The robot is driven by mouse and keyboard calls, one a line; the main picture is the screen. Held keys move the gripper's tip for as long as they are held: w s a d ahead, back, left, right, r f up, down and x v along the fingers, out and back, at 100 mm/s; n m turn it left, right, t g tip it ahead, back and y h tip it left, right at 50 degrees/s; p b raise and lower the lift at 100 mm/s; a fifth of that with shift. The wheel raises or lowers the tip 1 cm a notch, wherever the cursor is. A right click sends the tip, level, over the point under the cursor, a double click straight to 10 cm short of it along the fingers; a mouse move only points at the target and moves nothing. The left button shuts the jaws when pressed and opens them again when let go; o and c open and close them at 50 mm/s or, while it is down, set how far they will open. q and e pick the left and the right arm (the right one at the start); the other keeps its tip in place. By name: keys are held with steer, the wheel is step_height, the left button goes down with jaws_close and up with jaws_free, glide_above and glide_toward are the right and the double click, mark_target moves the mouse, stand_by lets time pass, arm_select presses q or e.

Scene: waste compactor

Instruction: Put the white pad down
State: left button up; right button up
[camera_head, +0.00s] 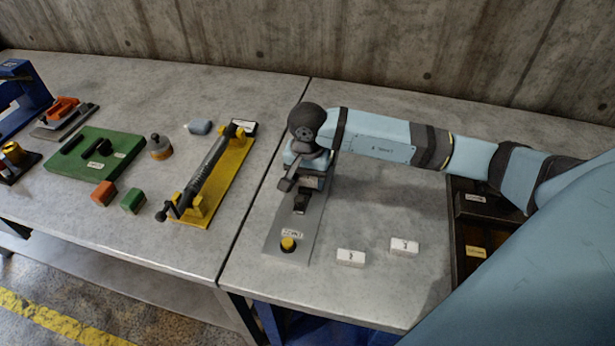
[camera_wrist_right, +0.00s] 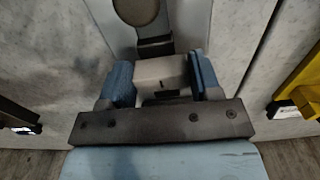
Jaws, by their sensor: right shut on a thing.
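My right gripper (camera_head: 296,182) is over the back part of a grey metal plate (camera_head: 280,222) on the right-hand table. In the right wrist view the gripper (camera_wrist_right: 162,82) is shut on a white pad (camera_wrist_right: 160,72) with a small dark mark. The pad sits between the two blue fingers, above the plate. I cannot tell whether it touches anything below. In the head view the gripper mostly hides this pad. Two other white pads, one nearer the plate (camera_head: 351,257) and one farther right (camera_head: 404,246), lie on the bare tabletop. My left gripper is not in view.
The plate carries a yellow knob (camera_head: 288,244) and a black block (camera_head: 302,201). A dark tray (camera_head: 458,225) lies at the right, partly behind my arm. A yellow fixture (camera_head: 229,170) and a green board (camera_head: 97,153) are on the left table. The tabletop around the loose pads is free.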

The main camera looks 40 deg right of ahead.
mark_target(308, 179)
steer(key=shift+f, duration=0.2)
steer(key=o, duration=0.9)
steer(key=shift+r, duration=0.1)
step_height(308, 179, up, 12)
steer(key=shift+r, duration=0.15)
